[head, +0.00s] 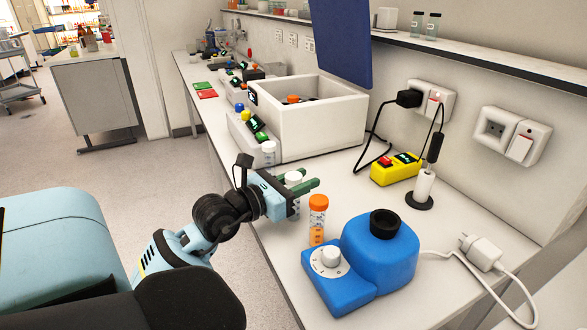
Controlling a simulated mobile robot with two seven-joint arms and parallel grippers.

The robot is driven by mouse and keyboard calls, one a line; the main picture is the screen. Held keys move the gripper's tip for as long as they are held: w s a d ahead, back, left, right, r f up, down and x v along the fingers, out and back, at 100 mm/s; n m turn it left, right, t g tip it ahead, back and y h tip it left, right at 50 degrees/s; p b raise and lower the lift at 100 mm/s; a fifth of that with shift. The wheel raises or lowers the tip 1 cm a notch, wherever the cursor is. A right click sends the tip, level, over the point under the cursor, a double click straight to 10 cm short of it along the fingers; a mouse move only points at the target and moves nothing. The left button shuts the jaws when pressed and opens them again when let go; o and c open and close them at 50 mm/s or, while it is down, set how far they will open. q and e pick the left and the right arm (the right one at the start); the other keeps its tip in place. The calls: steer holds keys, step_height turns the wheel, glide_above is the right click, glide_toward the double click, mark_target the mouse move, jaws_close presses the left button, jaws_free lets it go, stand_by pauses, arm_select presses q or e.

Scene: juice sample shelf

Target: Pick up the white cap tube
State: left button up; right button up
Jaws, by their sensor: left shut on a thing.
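A tube with a white cap (293,177) stands upright on the bench in the head view, between the fingers of my left gripper (307,180). The green fingers are shut on it near its top and hide part of its body. A tube with an orange cap (318,203) and orange contents stands upright just to the right of the gripper. Another white-capped tube (268,147) stands farther back, beside the white box. My right gripper is not in view.
A blue mixer (379,252) with a dial stands at the front right. A yellow device (396,169), a white-handled tool on a round black base (424,187) and a white plug with cable (481,251) are to the right. A large white box (318,130) with raised blue lid stands behind.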

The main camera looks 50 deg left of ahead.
arm_select(q)
steer(key=shift+r, duration=0.45)
steer(key=s+a+r+b, duration=0.3)
steer(key=s+a+r, duration=0.1)
steer(key=s+a, duration=0.6)
steer(key=shift+s+a, duration=0.2)
steer(key=shift+s, duration=0.95)
